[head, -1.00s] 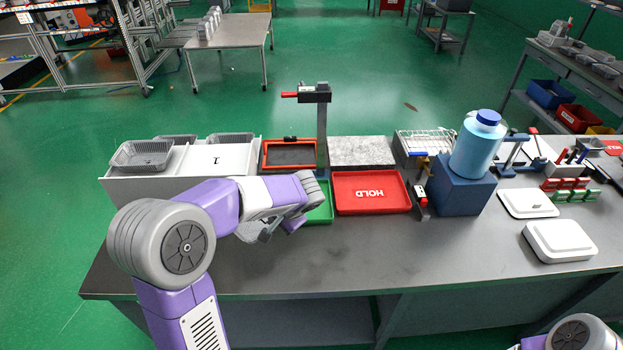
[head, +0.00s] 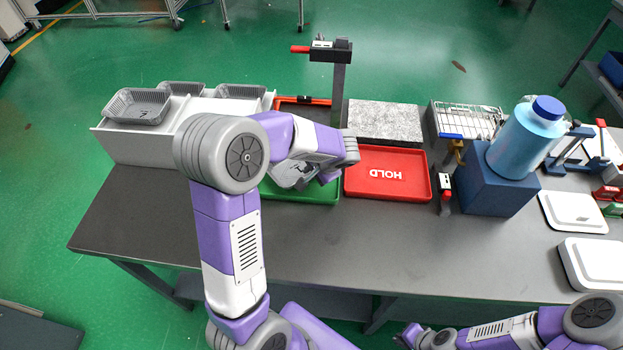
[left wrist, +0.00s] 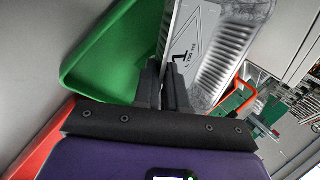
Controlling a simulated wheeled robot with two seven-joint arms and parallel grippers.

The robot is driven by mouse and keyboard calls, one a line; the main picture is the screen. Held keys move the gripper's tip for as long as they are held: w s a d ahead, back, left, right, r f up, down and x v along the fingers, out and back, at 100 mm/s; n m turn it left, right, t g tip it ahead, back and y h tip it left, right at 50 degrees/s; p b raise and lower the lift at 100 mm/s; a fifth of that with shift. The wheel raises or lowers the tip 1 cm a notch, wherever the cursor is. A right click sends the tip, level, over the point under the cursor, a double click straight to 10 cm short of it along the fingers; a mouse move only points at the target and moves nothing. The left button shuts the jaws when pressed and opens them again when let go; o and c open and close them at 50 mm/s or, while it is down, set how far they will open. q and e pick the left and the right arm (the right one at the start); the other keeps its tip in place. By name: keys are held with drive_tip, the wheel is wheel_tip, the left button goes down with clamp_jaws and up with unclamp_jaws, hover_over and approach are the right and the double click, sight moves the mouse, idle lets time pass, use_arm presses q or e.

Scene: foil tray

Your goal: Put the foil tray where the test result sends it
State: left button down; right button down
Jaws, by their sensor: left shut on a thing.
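My left gripper (left wrist: 167,88) is shut on the foil tray (left wrist: 230,45), a silvery ribbed tray with a "1" and "750 ml" marking, held tilted in the left wrist view. In the head view my left gripper (head: 298,178) is over the green tray (head: 320,192), left of the red HOLD tray (head: 388,173). My forearm and wrist partly cover it, so the held tray is hard to make out there. The green tray also shows in the left wrist view (left wrist: 110,55). My right arm enters at the bottom right; its gripper is out of frame.
Several foil trays (head: 138,106) stand on a light box at the left. A granite slab (head: 385,122), wire basket (head: 468,120) and blue bottle (head: 527,140) on a block are to the right. The front tabletop is clear.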

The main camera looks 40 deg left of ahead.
use_arm(q)
drive_tip(key=shift+f, duration=1.5)
drive_tip(key=shift+b, duration=0.3)
drive_tip(key=shift+f, duration=0.15)
drive_tip(key=c, duration=1.2)
unclamp_jaws()
drive_tip(key=shift+r, duration=0.2)
drive_tip(key=p+v, duration=0.2)
drive_tip(key=v, duration=1)
drive_tip(key=shift+p, duration=0.35)
